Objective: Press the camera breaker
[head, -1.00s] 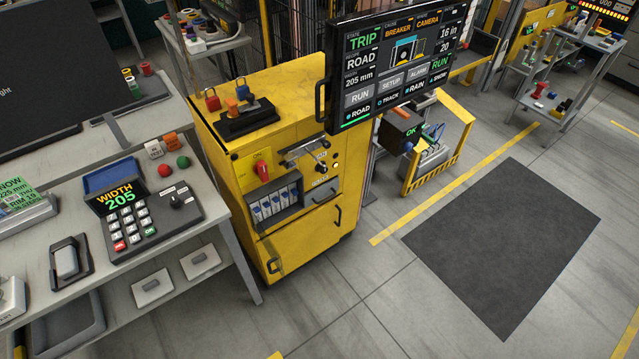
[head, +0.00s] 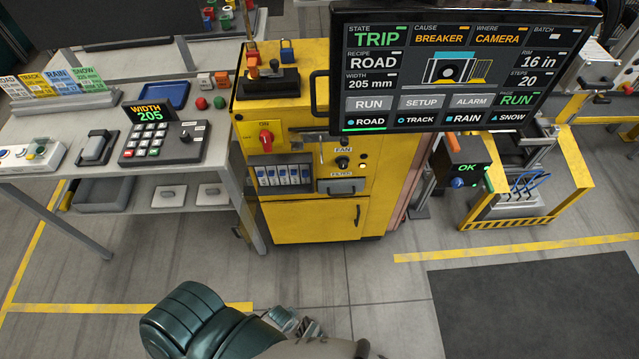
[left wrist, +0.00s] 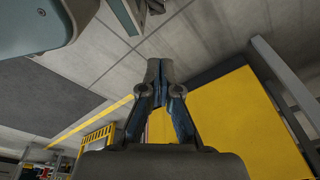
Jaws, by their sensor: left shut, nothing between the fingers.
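A row of blue-and-white breakers (head: 285,176) sits in a recess on the front of the yellow cabinet (head: 310,222), below a red rotary switch (head: 265,138). Which one is the camera breaker is too small to read. The screen (head: 440,68) shows TRIP, cause BREAKER, where CAMERA. My left gripper (left wrist: 160,70) is shut and empty in the left wrist view, with the yellow cabinet side to its right, apart from it. A dark green arm link of mine shows at the bottom of the head view. My right gripper is not in view.
A grey bench with a keypad (head: 161,143) showing WIDTH 205 stands left of the cabinet. The cabinet front also carries a fan knob (head: 342,162) and a filter drawer (head: 343,186). The screen overhangs the cabinet's right side. The floor before the cabinet is mostly clear.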

